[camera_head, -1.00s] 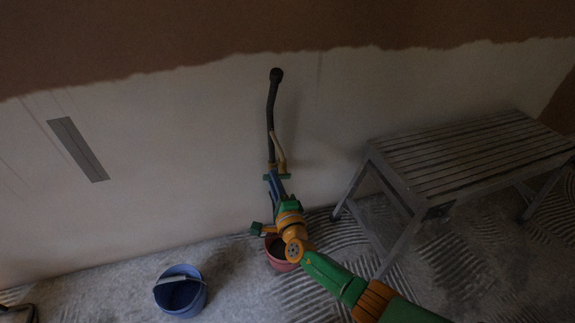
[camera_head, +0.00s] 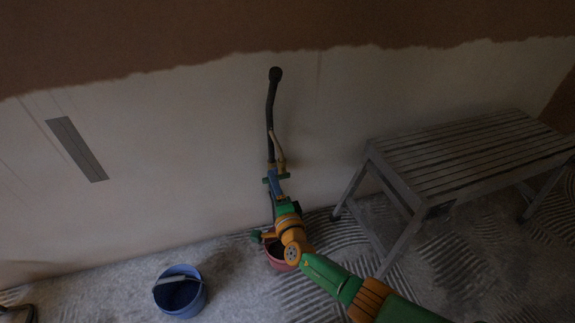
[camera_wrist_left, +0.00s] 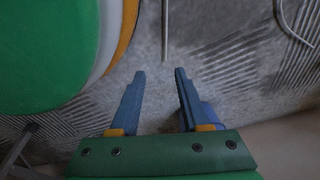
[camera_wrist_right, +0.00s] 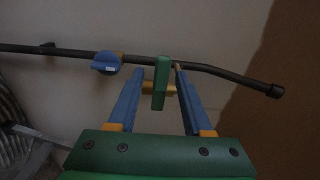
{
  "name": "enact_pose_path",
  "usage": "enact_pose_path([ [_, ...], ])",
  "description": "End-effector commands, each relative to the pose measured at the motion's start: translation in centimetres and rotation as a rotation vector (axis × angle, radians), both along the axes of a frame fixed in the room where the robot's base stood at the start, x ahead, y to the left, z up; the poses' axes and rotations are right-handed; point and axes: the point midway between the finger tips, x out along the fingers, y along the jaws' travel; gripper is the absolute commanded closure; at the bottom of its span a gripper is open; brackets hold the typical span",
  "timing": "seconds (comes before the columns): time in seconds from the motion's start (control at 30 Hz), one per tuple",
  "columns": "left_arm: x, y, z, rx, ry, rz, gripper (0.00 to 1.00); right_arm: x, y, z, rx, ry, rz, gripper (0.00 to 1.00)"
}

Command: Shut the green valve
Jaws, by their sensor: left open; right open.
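The green valve lever (camera_wrist_right: 161,84) shows in the right wrist view as a short bar lying crosswise to a dark pipe (camera_wrist_right: 220,70). My right gripper (camera_wrist_right: 158,70) is open, with the lever between its two blue fingers; I cannot tell whether they touch it. In the head view my right gripper (camera_head: 275,181) is at the lower end of the upright pipe (camera_head: 271,115) on the wall and hides part of the valve. A blue valve handle (camera_wrist_right: 107,62) sits on the same pipe beside it. My left gripper (camera_wrist_left: 159,73) is open and empty, over the floor.
A blue bucket (camera_head: 192,302) stands on the floor at the lower left. A red bucket (camera_head: 282,262) is partly behind my right arm. A slatted grey bench (camera_head: 465,155) stands on the right near the wall. A grey strip (camera_head: 77,150) is on the wall.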

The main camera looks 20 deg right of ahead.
Motion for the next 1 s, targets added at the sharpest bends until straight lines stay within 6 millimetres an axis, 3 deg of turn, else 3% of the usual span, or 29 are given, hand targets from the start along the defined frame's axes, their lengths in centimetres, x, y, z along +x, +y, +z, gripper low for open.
enact_pose_path([
  [0.2, -2.8, 2.3, 1.5, 0.028, 0.008, 0.001, 0.54, -3.2, -0.1, 0.7, 0.0, 0.003, 0.002, 0.5],
  [0.7, -5.5, 0.8, 4.9, 0.004, 0.051, -0.016, 0.54, -11.3, -0.4, 0.3, 0.001, 0.002, 0.0, 0.5],
  [1.0, -5.7, 0.6, 4.8, 0.003, 0.056, -0.019, 0.54, -12.0, -0.4, 0.0, 0.001, -0.001, 0.001, 0.5],
])
